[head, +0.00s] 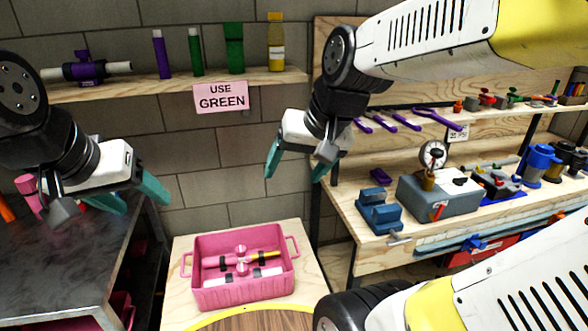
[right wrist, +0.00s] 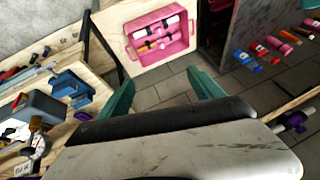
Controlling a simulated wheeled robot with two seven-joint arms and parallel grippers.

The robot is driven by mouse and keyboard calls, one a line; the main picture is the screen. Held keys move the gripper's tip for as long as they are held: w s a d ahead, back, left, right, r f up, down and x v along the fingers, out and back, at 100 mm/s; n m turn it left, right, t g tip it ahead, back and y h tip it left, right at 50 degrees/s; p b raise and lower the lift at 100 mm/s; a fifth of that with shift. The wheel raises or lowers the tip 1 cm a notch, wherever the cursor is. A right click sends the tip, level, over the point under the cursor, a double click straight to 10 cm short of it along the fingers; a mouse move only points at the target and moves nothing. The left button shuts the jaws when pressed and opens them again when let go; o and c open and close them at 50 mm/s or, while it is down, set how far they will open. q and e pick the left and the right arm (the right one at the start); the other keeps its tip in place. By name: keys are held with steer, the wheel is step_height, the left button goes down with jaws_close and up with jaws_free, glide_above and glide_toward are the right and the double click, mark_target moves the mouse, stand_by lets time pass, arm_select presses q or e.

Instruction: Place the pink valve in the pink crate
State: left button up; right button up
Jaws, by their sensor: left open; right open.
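The pink crate (head: 205,293) stands on a light wooden surface at lower centre; it also shows at the top of the right wrist view (right wrist: 136,57). Inside it lie white and yellow pipe pieces with black bands and small round pink parts (head: 241,268). These look like valve parts, but I cannot tell exactly which piece is the pink valve. My right gripper (head: 296,168) is open and empty, above and behind the crate. My left gripper (head: 130,198) is open over the dark table's edge, left of the crate, with nothing visible between its fingers.
A dark metal table (head: 60,265) at left holds several coloured cylinders (right wrist: 290,37). A purple valve (head: 82,68) and bottles stand on the wall shelf (head: 150,88) beside a "USE GREEN" sign (head: 221,97). A cluttered workbench (head: 365,235) is at right. Air above the crate is clear.

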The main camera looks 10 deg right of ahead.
steer(key=shift+n+t, duration=0.4)
steer(key=shift+n, duration=0.4)
steer(key=s, duration=0.2)
steer(key=s+d, duration=0.1)
steer(key=s, duration=0.1)
steer(key=shift+s+d+r, duration=0.1)
steer(key=shift+r, duration=0.25)
